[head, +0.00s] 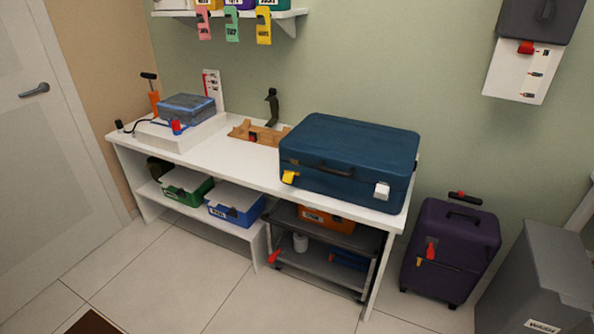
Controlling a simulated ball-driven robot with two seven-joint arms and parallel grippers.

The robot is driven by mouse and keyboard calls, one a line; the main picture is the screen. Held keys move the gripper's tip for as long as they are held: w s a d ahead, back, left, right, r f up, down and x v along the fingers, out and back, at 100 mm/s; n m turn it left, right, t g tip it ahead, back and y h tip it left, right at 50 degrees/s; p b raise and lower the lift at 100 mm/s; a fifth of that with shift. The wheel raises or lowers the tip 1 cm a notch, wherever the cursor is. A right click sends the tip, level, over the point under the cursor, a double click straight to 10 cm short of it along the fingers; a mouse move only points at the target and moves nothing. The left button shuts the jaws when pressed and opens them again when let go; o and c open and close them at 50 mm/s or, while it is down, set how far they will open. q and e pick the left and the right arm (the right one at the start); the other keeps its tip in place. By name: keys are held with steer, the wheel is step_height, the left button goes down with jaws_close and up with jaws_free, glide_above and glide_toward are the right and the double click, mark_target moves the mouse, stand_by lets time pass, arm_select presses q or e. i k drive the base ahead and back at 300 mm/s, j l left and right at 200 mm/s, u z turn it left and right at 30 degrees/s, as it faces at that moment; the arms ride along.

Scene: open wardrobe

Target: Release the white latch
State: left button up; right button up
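The white latch (382,190) is on the front right of a closed dark blue suitcase (350,140). A yellow latch (290,177) is on the front left of the same suitcase, and a dark handle (322,168) lies between them. The suitcase lies flat on the right end of a white bench (250,165). Whether the white latch is fastened is too small to tell. Neither of my grippers shows in the head view.
A dark purple suitcase (447,255) stands on the floor right of the bench, beside a grey bin (540,280). A clear-lidded blue box (187,108) stands at the bench's left. Shelves under the bench hold green (187,187) and blue trays (236,206).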

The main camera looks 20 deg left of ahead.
mark_target(381, 191)
steer(key=i+l+u, duration=0.3)
steer(key=l, duration=0.2)
steer(key=l+u, duration=0.25)
steer(key=l, duration=0.25)
steer(key=i+l+u, duration=0.1)
steer(key=l+u, duration=0.2)
steer(key=l, duration=0.25)
